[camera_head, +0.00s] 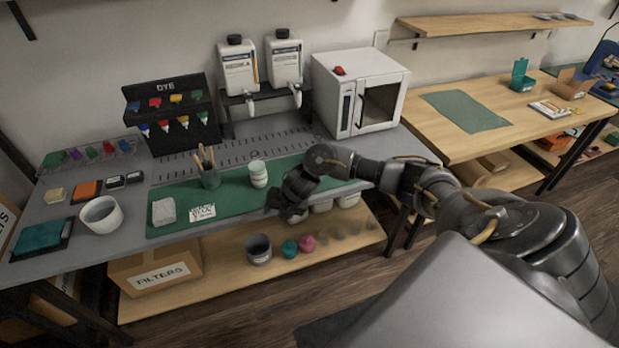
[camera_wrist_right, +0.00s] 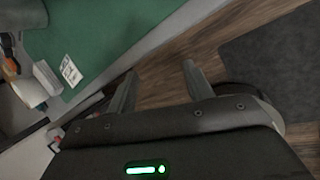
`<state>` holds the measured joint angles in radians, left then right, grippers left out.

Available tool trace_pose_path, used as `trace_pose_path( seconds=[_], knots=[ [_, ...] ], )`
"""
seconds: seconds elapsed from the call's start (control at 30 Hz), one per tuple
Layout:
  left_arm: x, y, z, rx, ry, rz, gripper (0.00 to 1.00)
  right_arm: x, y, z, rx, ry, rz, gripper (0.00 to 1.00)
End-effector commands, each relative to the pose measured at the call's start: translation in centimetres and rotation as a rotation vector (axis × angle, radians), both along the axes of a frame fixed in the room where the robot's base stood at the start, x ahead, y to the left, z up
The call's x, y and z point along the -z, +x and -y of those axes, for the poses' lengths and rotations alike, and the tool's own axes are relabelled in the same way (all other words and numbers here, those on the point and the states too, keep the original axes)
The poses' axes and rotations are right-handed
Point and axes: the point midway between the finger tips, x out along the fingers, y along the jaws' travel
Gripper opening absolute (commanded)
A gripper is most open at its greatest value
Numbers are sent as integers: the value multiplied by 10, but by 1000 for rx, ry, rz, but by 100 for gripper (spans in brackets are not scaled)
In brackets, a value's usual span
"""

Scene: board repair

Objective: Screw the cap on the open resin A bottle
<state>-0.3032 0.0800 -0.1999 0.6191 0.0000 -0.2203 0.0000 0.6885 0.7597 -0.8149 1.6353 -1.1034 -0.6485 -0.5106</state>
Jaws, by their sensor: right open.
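Two white resin bottles stand on a dark stand at the back of the workbench in the head view. The left bottle (camera_head: 238,72) has a black cap (camera_head: 234,39) on its top, and its label seems to end in A. The right bottle (camera_head: 285,64) also has a black cap (camera_head: 282,33) on top. I cannot tell how tightly either cap sits. My right gripper (camera_head: 287,212) is at the front edge of the green mat (camera_head: 230,210), well in front of the bottles. In the right wrist view its fingers (camera_wrist_right: 158,88) are apart with nothing between them. My left gripper is not in view.
A stack of white cups (camera_head: 258,174) and a brush pot (camera_head: 209,172) stand on the mat left of my right gripper. A white oven (camera_head: 358,92) stands right of the bottles. A dye rack (camera_head: 172,112) is to their left. A lower shelf (camera_head: 225,275) runs below.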

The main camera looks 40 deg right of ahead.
Motion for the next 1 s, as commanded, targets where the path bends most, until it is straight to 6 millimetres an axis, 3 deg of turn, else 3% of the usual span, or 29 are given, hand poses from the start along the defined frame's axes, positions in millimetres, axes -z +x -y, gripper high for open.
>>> trace_pose_path(
  seconds=[0.03, 0.1, 0.2, 0.33, 0.5, 0.77, 1.0],
  knots=[
    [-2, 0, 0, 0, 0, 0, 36, -27, 4, 20, -76, -95, 28, 52],
    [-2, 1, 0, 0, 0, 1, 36, -46, 5, 50, -146, -190, 14, 52],
    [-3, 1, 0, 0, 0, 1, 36, -74, 2, 88, -226, -308, -7, 52],
    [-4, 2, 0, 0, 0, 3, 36, -97, -5, 122, -284, -406, -37, 52],
    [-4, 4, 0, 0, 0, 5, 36, -107, -9, 136, -308, -446, -55, 52],
    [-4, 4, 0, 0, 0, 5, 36, -106, -9, 135, -308, -445, -55, 52],
    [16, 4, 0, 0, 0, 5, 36, -74, 0, 138, -305, -441, -58, 52]
  ],
)
